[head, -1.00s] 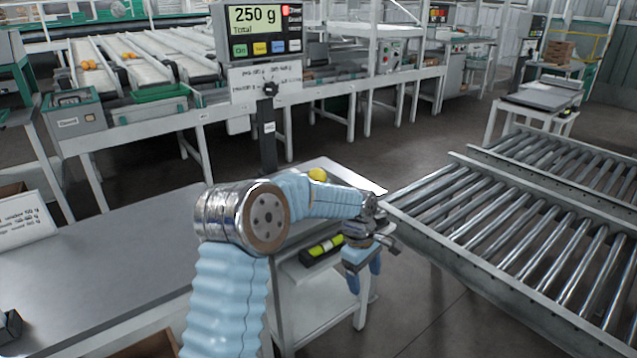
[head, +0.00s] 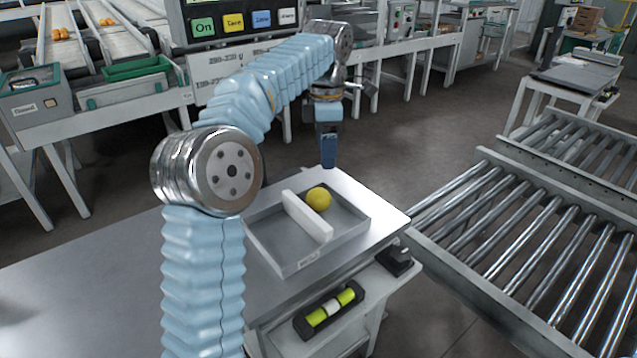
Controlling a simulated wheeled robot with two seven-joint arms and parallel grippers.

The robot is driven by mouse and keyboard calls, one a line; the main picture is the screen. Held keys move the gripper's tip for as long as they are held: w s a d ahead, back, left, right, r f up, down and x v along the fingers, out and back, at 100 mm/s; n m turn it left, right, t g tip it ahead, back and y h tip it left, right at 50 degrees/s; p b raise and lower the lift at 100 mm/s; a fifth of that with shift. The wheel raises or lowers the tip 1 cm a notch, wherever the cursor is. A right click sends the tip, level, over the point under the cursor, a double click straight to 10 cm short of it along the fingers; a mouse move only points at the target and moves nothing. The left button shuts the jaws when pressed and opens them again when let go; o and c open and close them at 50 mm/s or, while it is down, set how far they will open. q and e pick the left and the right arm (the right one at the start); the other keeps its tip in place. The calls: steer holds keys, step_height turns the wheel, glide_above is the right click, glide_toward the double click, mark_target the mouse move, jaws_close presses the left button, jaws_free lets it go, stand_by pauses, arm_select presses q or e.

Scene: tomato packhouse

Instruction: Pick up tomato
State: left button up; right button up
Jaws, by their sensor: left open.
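A yellow tomato (head: 318,199) sits in a shallow grey tray (head: 301,265) on the small scale table. It lies in the compartment to the right of a white divider (head: 306,215). My left gripper (head: 328,164) hangs fingers down above and a little beyond the tomato, apart from it. Its fingers are seen nearly edge-on and no object shows between them. My right gripper is not in view.
A grey worktop (head: 100,285) runs to the left of the tray. Roller conveyors (head: 520,240) stand on the right. A black holder with a yellow-green level (head: 329,312) lies on a shelf below. The scale display (head: 235,22) stands behind my arm.

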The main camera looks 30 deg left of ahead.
mark_target(320, 191)
arm_select(q)
step_height(320, 191, down, 8)
steer(key=shift+a+r+b, duration=0.15)
steer(key=shift+r+b, duration=0.1)
steer(key=shift+b, duration=0.65)
steer(key=f, duration=0.5)
steer(key=shift+s+a, duration=0.35)
steer(key=shift+s, duration=0.05)
steer(key=shift+f+b, duration=0.3)
steer(key=shift+f, duration=0.15)
steer(key=c, duration=0.5)
